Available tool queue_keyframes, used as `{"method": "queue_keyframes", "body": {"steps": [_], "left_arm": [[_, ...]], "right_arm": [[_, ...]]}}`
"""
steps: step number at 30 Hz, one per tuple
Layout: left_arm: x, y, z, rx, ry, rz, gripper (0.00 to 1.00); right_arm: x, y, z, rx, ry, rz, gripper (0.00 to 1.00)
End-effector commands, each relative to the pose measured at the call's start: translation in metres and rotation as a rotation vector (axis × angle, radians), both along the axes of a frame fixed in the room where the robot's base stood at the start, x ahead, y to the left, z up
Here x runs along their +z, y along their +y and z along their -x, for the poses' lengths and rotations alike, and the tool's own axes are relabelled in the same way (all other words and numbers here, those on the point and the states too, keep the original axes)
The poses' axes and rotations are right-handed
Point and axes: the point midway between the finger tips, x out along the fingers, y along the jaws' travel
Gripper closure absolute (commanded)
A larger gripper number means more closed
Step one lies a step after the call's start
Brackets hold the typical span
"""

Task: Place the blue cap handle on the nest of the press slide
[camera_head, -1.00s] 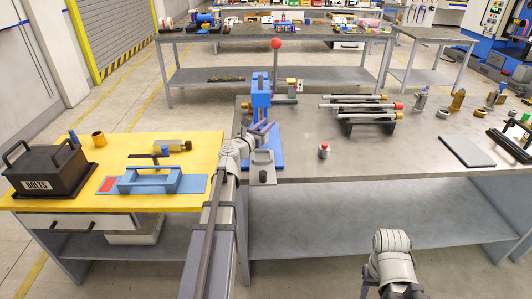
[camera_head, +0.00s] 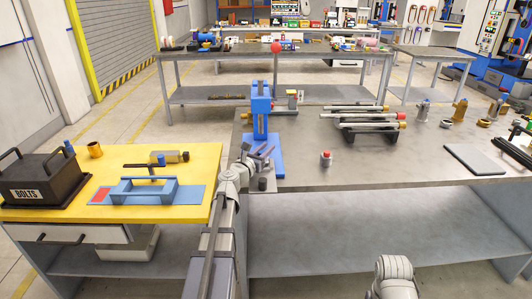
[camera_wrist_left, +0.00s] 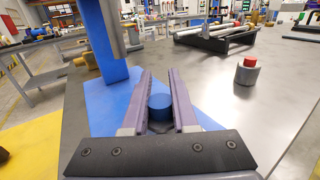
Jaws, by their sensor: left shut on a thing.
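The blue cap handle (camera_wrist_left: 160,105) shows as a short blue cylinder between the purple fingers in the left wrist view. My left gripper (camera_head: 262,151) is shut on it, just in front of the blue press (camera_head: 261,110) in the head view. My right gripper is out of view.
A grey cylinder with a red top (camera_head: 326,160) stands right of the press. Dark racks with rods (camera_head: 370,133) lie behind it. The yellow table (camera_head: 207,165) at left bears a black bolts box (camera_head: 40,178) and a blue fixture (camera_head: 150,191). Bare grey tabletop (camera_head: 390,170) lies at right.

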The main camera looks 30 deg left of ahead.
Motion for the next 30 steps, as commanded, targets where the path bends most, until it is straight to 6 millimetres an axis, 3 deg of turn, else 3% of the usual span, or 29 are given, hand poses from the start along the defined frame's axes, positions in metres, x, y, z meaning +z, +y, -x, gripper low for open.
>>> {"method": "queue_keyframes", "body": {"steps": [7, 8, 15, 25, 30], "left_arm": [[-0.004, 0.0, 0.0, 0.0, 0.0, 0.0, 1.0], [-0.003, 0.0, 0.0, 0.0, 0.0, 0.0, 0.7], [-0.002, 0.0, 0.0, 0.0, 0.0, 0.0, 0.44], [0.004, 0.0, 0.0, 0.0, 0.0, 0.0, 0.44], [0.001, -0.001, 0.032, 0.002, 0.0, 0.0, 0.44]], "right_arm": [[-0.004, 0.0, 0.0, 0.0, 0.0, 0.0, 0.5], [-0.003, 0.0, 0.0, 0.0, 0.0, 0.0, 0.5], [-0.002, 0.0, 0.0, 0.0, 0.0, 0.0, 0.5], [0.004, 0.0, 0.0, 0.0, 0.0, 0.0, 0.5], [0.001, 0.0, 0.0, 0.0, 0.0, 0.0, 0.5]]}}
